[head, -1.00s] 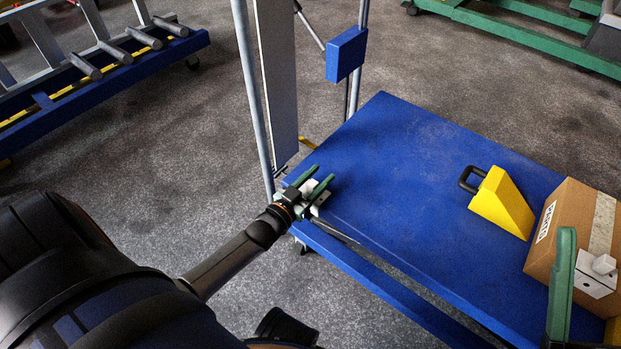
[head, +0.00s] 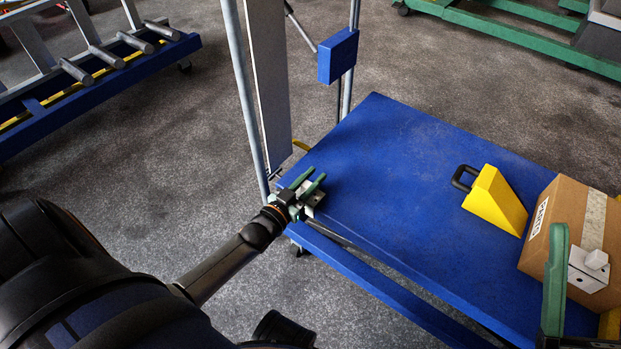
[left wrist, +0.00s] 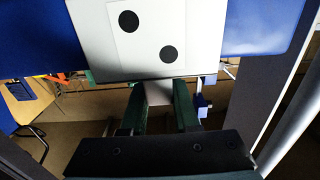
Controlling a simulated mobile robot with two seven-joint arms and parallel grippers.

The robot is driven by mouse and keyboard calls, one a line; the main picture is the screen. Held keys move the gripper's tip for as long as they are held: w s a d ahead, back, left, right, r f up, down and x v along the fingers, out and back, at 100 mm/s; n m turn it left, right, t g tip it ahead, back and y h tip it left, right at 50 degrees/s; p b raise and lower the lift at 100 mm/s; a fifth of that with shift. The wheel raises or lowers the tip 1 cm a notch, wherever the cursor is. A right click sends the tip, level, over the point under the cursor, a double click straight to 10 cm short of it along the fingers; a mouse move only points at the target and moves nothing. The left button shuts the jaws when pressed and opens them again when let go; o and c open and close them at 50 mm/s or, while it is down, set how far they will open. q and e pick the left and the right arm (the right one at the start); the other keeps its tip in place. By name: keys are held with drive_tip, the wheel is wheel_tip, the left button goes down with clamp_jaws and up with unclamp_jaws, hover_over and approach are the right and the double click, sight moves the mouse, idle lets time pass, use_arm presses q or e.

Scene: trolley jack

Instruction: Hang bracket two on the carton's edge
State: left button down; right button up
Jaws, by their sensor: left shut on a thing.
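My left gripper (head: 313,180) is at the near left corner of the blue trolley deck (head: 400,150). It is shut on a pale bracket, bracket two (head: 308,205), mostly hidden by the fingers in the head view. In the left wrist view bracket two (left wrist: 150,45) shows a white plate with two black dots, its tab between the green fingers. The brown carton (head: 548,238) stands at the deck's right end, far from this gripper. Another white bracket (head: 588,270) is against the carton's near side. One green finger of my right gripper (head: 556,280) shows in front of the carton; its opening is unclear.
A yellow wedge (head: 497,200) with a black handle stands left of the carton. Upright posts (head: 246,100) and a blue box (head: 338,55) rise at the trolley's left end. The deck's middle is clear. A blue rack (head: 100,85) stands at the far left.

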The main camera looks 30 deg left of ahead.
sight(313, 202)
use_arm(q)
drive_tip(key=r, duration=0.1)
drive_tip(key=r+p, duration=0.2)
drive_tip(key=r, duration=0.1)
drive_tip(key=shift+s+d, duration=0.2)
drive_tip(key=shift+s, duration=0.1)
drive_tip(key=s+d+r+p, duration=0.7)
drive_tip(key=s+r, duration=0.1)
drive_tip(key=s, duration=0.3)
drive_tip(key=shift+d+r+p, duration=0.3)
drive_tip(key=shift+p, duration=0.1)
use_arm(e)
wheel_tip(313, 202, up, 11)
drive_tip(key=d, duration=0.1)
drive_tip(key=shift+s+t, duration=0.25)
drive_tip(key=shift+t, duration=0.05)
use_arm(q)
drive_tip(key=shift+w, duration=0.1)
use_arm(e)
drive_tip(key=shift+d, duration=0.1)
